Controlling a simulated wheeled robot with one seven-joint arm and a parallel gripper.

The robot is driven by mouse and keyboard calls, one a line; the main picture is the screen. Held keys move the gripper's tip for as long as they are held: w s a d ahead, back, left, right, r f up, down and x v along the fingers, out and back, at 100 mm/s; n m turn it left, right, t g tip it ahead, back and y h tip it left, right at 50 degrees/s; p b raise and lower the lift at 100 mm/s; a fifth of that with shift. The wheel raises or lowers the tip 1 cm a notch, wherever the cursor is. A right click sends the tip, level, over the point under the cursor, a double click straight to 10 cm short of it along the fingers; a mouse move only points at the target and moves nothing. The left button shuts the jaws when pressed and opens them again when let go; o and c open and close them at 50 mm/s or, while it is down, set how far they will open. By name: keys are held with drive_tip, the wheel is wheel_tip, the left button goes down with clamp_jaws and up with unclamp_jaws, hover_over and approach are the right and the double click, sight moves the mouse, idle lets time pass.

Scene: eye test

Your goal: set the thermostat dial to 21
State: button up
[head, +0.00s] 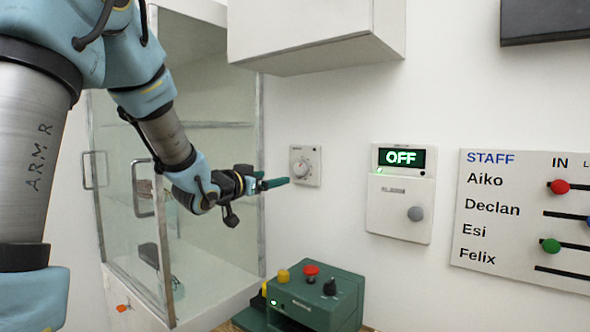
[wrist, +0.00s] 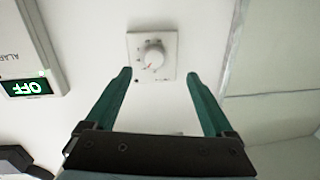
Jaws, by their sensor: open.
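The thermostat dial (head: 300,168) is a small round knob on a square light plate on the white wall. In the wrist view the dial (wrist: 153,57) shows a red mark at its lower left. The numbers around it are too small to read. My gripper (head: 276,182) has dark green fingers that point toward the plate in the head view. In the wrist view my gripper (wrist: 157,74) is open and empty, with the dial ahead between and slightly beyond its fingertips. The fingers appear apart from the dial.
An alarm box (head: 400,195) with a lit "OFF" display hangs right of the thermostat. A glass cabinet (head: 190,190) stands to the left. A green button box (head: 315,300) sits below, and a white cupboard (head: 315,40) hangs above. A staff board (head: 525,215) is at far right.

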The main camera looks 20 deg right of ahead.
sight(298, 170)
drive_tip(key=shift+h, duration=0.3)
drive_tip(key=p+x, duration=0.1)
drive_tip(key=x, duration=0.2)
drive_tip(key=p+x, duration=0.1)
drive_tip(key=x, duration=0.2)
drive_tip(key=s+r+p+x, duration=0.1)
drive_tip(key=x, duration=0.2)
drive_tip(key=shift+w+d+p, duration=0.25)
drive_tip(key=shift+d+p, duration=0.1)
drive_tip(key=shift+d, duration=0.25)
drive_tip(key=shift+w+d+f, duration=0.15)
drive_tip(key=shift+w+d, duration=0.2)
drive_tip(key=shift+d, duration=0.25)
drive_tip(key=shift+c, duration=0.2)
drive_tip(key=shift+m, duration=0.3)
drive_tip(key=c, duration=1.3)
